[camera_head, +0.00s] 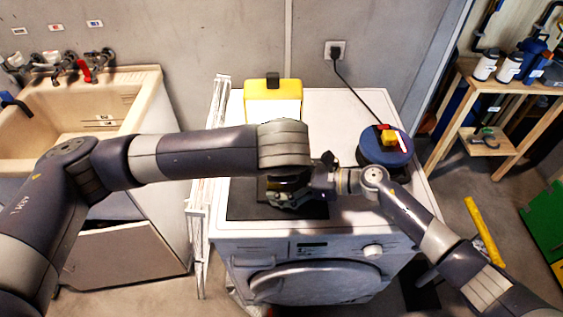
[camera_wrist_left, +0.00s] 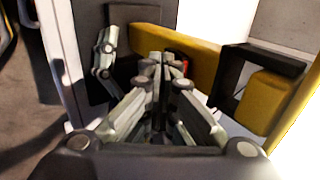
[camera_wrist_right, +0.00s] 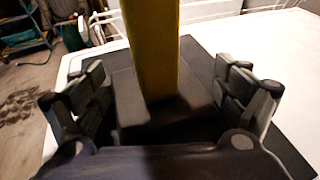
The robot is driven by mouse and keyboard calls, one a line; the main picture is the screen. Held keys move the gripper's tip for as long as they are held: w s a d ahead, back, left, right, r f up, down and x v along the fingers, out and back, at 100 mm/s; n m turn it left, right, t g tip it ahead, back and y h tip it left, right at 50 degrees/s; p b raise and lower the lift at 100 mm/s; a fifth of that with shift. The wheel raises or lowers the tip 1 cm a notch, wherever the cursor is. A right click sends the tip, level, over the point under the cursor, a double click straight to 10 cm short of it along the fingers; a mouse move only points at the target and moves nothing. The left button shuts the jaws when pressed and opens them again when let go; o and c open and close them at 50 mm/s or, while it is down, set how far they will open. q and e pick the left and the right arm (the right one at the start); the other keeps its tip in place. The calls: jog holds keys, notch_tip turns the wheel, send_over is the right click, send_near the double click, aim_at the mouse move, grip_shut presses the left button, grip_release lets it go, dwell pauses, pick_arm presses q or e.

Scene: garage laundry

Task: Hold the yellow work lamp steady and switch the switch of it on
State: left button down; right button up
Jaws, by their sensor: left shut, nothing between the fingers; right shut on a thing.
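The yellow work lamp (camera_head: 272,91) stands on the washing machine, partly hidden behind my left arm. Its yellow post (camera_wrist_right: 152,45) rises from a black base (camera_wrist_right: 125,95) in the right wrist view. My right gripper (camera_head: 326,180) is shut on the lamp, its fingers on either side of the post. My left gripper (camera_wrist_left: 165,65) is shut and empty, its fingertips close to a small red part (camera_wrist_left: 183,63) on the lamp's yellow bar (camera_wrist_left: 200,58), which looks like the switch. I cannot tell whether they touch. The switch is hidden in the head view.
The white washing machine (camera_head: 345,225) carries a dark mat (camera_head: 242,205). A blue cable reel (camera_head: 385,152) sits at its back right, with a cable to the wall socket (camera_head: 335,50). A folded white rack (camera_head: 205,190) and a sink (camera_head: 130,95) are at the left.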

pick_arm(q)
jog(key=shift+r, duration=0.8)
jog(key=shift+s, duration=0.1)
jog(key=s+f+v, duration=0.1)
jog(key=v, duration=1.2)
jog(key=shift+s, duration=0.4)
jog(key=shift+r, duration=0.15)
jog(key=a+g+h, duration=0.1)
jog(key=w+a+h, duration=0.1)
jog(key=a, duration=0.1)
jog(key=a+g+h, duration=0.1)
jog(key=h, duration=0.1)
jog(key=shift+w+a+n+g, duration=0.25)
jog(key=shift+w+n+g, duration=0.05)
jog(key=shift+w, duration=0.1)
